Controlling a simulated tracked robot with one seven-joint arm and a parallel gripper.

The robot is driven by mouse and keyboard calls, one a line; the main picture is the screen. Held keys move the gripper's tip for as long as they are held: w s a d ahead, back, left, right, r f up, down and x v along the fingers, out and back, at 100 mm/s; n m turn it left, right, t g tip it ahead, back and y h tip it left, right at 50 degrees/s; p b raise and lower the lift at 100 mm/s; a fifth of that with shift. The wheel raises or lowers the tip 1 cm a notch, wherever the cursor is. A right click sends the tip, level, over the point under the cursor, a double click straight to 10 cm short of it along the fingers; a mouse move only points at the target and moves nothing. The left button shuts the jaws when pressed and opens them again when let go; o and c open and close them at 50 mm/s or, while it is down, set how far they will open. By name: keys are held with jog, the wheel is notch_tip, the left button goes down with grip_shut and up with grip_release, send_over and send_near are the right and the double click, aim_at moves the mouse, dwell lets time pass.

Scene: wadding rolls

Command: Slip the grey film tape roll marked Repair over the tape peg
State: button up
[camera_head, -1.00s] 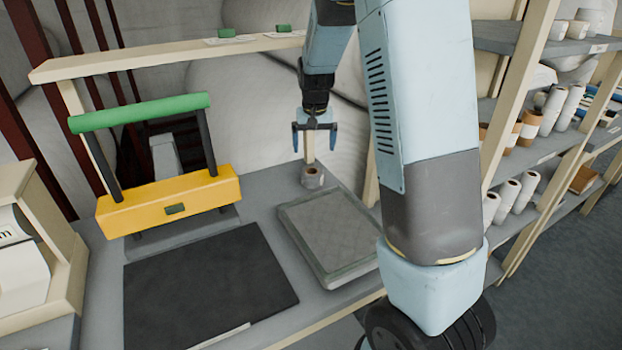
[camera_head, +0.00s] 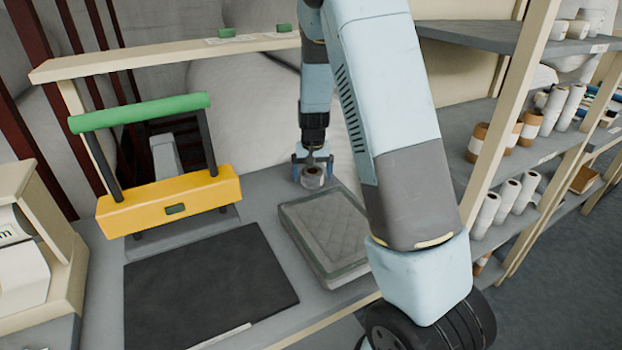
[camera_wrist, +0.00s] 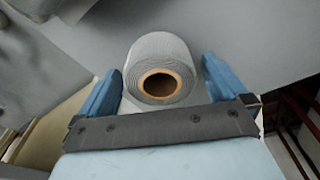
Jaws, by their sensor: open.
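A grey roll with a brown core (camera_head: 312,178) stands on the grey bench beyond the clear-wrapped quilted pad, its hole facing up. In the wrist view the grey roll (camera_wrist: 160,48) lies between my fingers, with a gap visible at each side. No Repair marking is readable on it. My gripper (camera_head: 312,174) points down over the roll with its fingers open on either side; it also shows in the wrist view (camera_wrist: 163,68). I cannot make out the tape peg in either view.
The wrapped quilted pad (camera_head: 325,235) lies just in front of the roll. A black mat (camera_head: 205,290) and a yellow sealer with a green bar (camera_head: 170,203) are to the left. Shelves with several rolls (camera_head: 510,200) stand at the right, near my arm.

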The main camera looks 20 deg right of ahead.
jog(key=shift+f, duration=0.15)
jog(key=c, duration=1.1)
